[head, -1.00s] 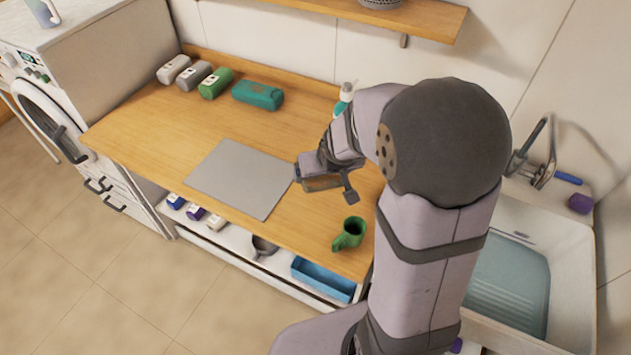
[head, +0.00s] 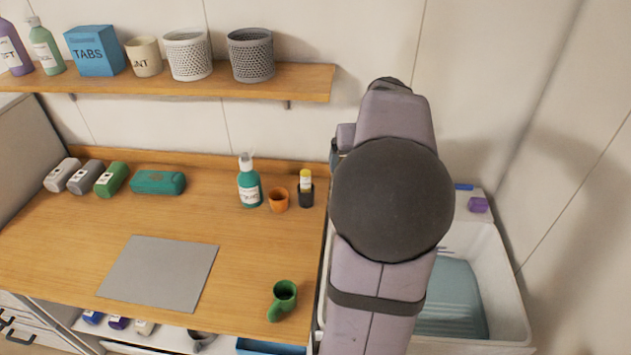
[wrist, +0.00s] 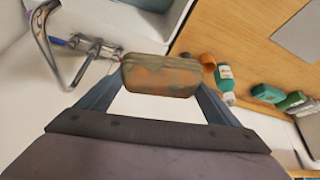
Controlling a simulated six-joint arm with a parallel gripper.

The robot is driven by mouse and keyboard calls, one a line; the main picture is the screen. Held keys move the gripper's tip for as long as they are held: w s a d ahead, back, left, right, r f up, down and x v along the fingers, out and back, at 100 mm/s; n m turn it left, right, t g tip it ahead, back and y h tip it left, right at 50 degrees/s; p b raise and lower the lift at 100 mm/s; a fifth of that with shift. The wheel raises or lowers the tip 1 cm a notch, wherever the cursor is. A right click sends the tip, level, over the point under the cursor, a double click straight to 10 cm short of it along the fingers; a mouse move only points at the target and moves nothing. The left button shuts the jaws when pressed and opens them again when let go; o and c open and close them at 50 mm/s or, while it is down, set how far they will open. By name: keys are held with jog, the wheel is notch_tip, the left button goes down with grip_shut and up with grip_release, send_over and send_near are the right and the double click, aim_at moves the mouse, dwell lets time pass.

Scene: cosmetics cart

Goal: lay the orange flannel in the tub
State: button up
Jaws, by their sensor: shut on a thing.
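The orange flannel (wrist: 160,76) is a folded bundle, mottled orange and olive-brown, held crosswise between the fingers of my gripper (wrist: 158,82) in the wrist view. My gripper is shut on it and holds it up in the air. In the head view my arm hides both the gripper and the flannel. The white tub (head: 507,290) stands at the right of the counter, with a pale blue ribbed surface (head: 462,295) inside. My arm covers its left part. In the wrist view part of the tub shows at the top, beyond the flannel.
A metal tap (wrist: 48,40) rises by the tub. A teal bottle (head: 249,185), orange cup (head: 278,201) and dark holder (head: 306,195) stand at the counter's back right. A green mug (head: 284,295) stands near the front. A grey mat (head: 160,272) lies bare. A wall shelf (head: 200,84) holds containers.

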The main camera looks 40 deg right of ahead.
jog(key=s+d+r+m+h+p, duration=0.1)
jog(key=s+d+r, duration=0.4)
jog(key=s+r, duration=0.3)
jog(key=s+d+r+m, duration=0.2)
jog(key=s+d+r, duration=0.35)
jog(key=s, duration=0.55)
notch_tip(320, 180, down, 10)
jog(key=b, duration=0.8)
jog(key=shift+w+r+b, duration=0.15)
jog(key=shift+b, duration=0.2)
jog(key=shift+w+d+r, duration=0.1)
jog(key=shift+w, duration=0.05)
jog(key=shift+w+d+p, duration=0.2)
jog(key=shift+p, duration=0.15)
